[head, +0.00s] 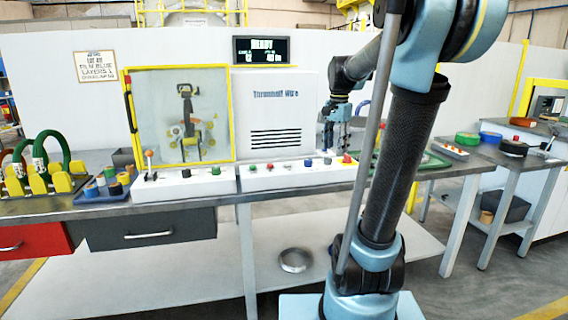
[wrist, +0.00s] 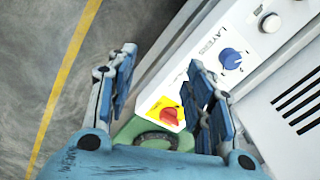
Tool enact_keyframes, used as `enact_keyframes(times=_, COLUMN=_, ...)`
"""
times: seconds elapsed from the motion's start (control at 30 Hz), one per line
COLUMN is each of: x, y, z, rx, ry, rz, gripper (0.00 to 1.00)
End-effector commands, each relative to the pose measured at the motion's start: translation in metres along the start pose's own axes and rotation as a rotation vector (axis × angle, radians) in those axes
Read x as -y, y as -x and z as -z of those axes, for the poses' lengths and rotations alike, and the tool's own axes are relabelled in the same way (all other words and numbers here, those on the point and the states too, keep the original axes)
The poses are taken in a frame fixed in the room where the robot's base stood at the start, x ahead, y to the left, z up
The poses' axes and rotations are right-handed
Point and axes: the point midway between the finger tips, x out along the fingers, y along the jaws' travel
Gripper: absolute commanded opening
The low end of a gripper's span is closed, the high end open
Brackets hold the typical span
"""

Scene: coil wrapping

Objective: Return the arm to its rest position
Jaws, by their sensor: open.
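My gripper (head: 338,134) hangs in front of the right part of the white machine (head: 276,112) in the head view. In the wrist view my gripper (wrist: 162,95) shows two blue-grey fingers spread apart with nothing between them. Below and between the fingers lie a red knob on a yellow plate (wrist: 166,114) and a green ring-shaped thing (wrist: 150,136). A blue LAYERS knob (wrist: 231,58) sits on the white panel beside the right finger. My arm rises from its base at the lower right and bends over at the top.
The control panel (head: 290,176) runs along the bench's front edge. A yellow-framed window (head: 180,115) is left of the machine. Coils on a yellow rack (head: 40,178) stand far left. A side table (head: 500,155) is at right. A metal ring (head: 294,260) lies below the bench.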

Motion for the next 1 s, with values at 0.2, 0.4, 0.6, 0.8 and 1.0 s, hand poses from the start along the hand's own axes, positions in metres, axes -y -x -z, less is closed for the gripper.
enact_keyframes(times=0.2, x=-0.052, y=-0.025, z=-0.04, rx=-0.019, ry=0.197, rz=0.019, gripper=0.48)
enact_keyframes(times=0.4, x=-0.097, y=-0.055, z=-0.073, rx=-0.04, ry=0.38, rz=0.033, gripper=0.48)
enact_keyframes(times=0.6, x=-0.138, y=-0.092, z=-0.104, rx=-0.063, ry=0.562, rz=0.043, gripper=0.48)
enact_keyframes(times=0.8, x=-0.176, y=-0.135, z=-0.132, rx=-0.088, ry=0.742, rz=0.049, gripper=0.48)
enact_keyframes(times=1.0, x=-0.203, y=-0.171, z=-0.151, rx=-0.11, ry=0.883, rz=0.051, gripper=0.48)
